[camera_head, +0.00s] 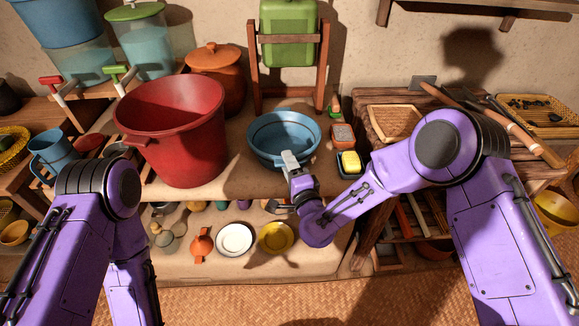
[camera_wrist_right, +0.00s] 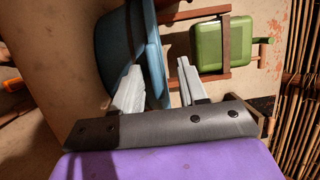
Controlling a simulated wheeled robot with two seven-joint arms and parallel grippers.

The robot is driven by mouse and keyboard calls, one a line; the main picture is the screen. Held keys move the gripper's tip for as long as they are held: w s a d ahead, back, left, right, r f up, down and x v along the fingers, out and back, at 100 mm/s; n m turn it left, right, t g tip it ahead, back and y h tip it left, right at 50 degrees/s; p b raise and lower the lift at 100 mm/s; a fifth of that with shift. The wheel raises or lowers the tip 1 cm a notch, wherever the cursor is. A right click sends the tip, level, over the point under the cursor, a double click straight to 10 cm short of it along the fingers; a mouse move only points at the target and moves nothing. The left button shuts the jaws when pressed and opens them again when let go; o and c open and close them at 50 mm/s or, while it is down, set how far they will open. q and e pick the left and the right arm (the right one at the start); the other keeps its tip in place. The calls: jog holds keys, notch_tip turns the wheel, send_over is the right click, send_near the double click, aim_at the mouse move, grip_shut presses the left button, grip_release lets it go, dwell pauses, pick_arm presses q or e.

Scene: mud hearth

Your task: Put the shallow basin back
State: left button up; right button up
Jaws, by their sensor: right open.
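The shallow basin (camera_head: 285,138) is blue and round. It stands upright on the clay ledge, in the middle of the head view. My right gripper (camera_head: 290,160) is at its near rim, fingers apart and pointing down. In the right wrist view the basin (camera_wrist_right: 118,35) fills the upper left. One finger of my right gripper (camera_wrist_right: 163,68) lies over the basin and the other is beyond its rim, so the rim shows between them. I cannot tell whether either finger touches it. My left arm is in the head view, but its gripper is not.
A large red bucket (camera_head: 185,135) stands left of the basin. A green container (camera_head: 289,35) in a wooden frame is behind it. A small tray with a yellow sponge (camera_head: 350,161) is close on the right. Bowls, including a white one (camera_head: 234,239), sit on the lower shelf.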

jog(key=b+v, duration=0.2)
jog(key=v, duration=1)
jog(key=s+d+f+n+g+h, duration=0.25)
jog(key=d+f, duration=0.25)
jog(key=f, duration=0.3)
jog(key=s+d+f+n+g+h, duration=0.1)
jog(key=s+d+f+g+h, duration=0.15)
jog(key=s+d+f, duration=0.35)
jog(key=s+d+f+n+g+h, duration=0.2)
jog(key=s+d+f+g, duration=0.2)
jog(key=s, duration=0.5)
jog(key=s+d+f+n+g+h, duration=0.2)
jog(key=s+d+f+g, duration=0.3)
jog(key=s+d+f, duration=0.2)
jog(key=shift+s+d+f, duration=0.3)
jog(key=shift+s+d, duration=0.6)
jog(key=shift+s, duration=0.15)
